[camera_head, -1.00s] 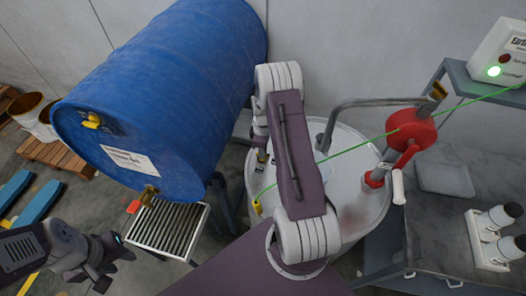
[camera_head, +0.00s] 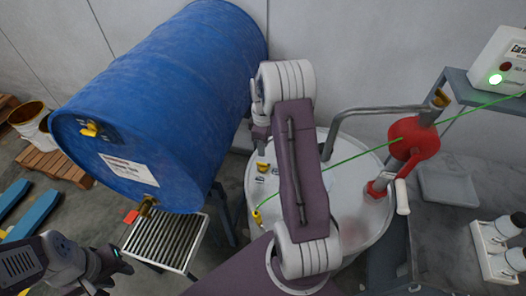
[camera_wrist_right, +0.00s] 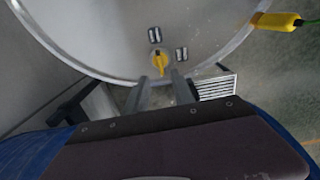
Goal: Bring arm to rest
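My right arm (camera_head: 298,165) is bent across the middle of the head view, over a pale round vessel (camera_head: 355,200). In the right wrist view my right gripper (camera_wrist_right: 159,82) has its two grey fingers apart with nothing held between them. Beyond the fingertips a small yellow handle (camera_wrist_right: 160,62) sits on the vessel top; it also shows in the head view (camera_head: 262,167), below the gripper. In the head view my right gripper is mostly hidden by its own arm. My left gripper (camera_head: 118,268) hangs at the lower left, with its finger gap unclear.
A large blue drum (camera_head: 165,90) lies close left of my right arm. A yellow clamp (camera_head: 257,218) on a green cable is at the vessel rim. A bent pipe and red pump (camera_head: 412,138) stand right of my arm. An earthing box (camera_head: 500,60) is at the right.

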